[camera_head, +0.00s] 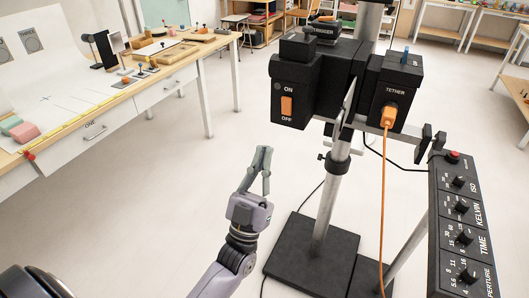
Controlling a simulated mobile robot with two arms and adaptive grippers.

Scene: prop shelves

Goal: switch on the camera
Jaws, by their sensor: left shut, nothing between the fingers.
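The black camera (325,75) is mounted on a grey metal stand right of the middle. Its near left face carries an orange switch (287,106) between the words ON and OFF. I cannot tell which way the switch is set. A small round spot beside the word ON looks dark. My left gripper (263,150) points upward, below and a little left of the switch and apart from it. Its fingers are shut and empty. My right gripper is not in view.
An orange cable (382,210) hangs from the TETHER block (396,90). A black panel of knobs (462,225) stands at the right. The stand's dark base plate (312,258) is on the floor. A white worktable (100,115) is at the left. Floor between is clear.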

